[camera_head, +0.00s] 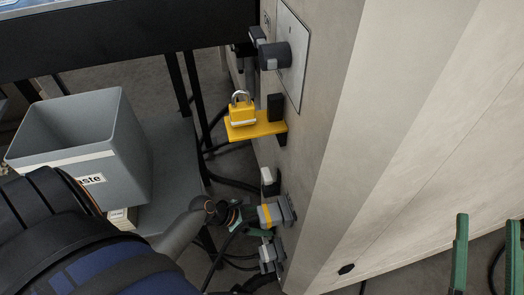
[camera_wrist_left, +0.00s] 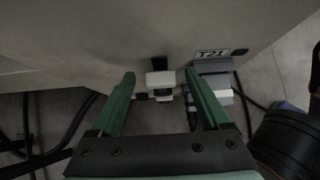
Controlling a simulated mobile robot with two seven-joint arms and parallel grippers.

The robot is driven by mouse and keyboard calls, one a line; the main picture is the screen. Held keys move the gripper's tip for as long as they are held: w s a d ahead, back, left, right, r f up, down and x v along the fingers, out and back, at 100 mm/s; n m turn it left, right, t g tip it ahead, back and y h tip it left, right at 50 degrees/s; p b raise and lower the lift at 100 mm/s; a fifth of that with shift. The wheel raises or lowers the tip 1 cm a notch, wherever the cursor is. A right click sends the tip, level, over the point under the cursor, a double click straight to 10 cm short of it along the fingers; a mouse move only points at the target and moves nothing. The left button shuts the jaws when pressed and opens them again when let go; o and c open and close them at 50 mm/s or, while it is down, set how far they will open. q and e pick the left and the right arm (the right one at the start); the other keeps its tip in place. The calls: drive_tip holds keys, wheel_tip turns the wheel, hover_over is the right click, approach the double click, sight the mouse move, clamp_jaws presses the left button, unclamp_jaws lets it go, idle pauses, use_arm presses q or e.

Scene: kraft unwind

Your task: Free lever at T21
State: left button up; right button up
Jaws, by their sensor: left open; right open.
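The T21 label (camera_wrist_left: 213,53) shows in the left wrist view on the pale cabinet wall, above a grey connector housing (camera_wrist_left: 212,68). A pale block (camera_wrist_left: 160,79) with a dark slot above it lies between the fingertips of my left gripper (camera_wrist_left: 160,75), which is open. The right finger overlaps the grey housing's edge; contact cannot be told. Which part is the lever is unclear. In the head view, two grey connectors, one with a yellow band (camera_head: 271,214) and one lower (camera_head: 269,257), are beside the left gripper's green fingers. My right gripper (camera_head: 487,218) is open and empty at lower right.
A yellow shelf (camera_head: 268,129) with a padlock (camera_head: 242,110) juts from the cabinet (camera_head: 345,130) above the connectors. A grey waste bin (camera_head: 125,125) stands left. Dark cables (camera_head: 232,185) hang around the connectors. Free space lies in front of the cabinet's right face.

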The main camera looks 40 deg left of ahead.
use_arm(q)
drive_tip(key=shift+c, duration=0.2)
clamp_jaws()
idle(0.6)
idle(0.7)
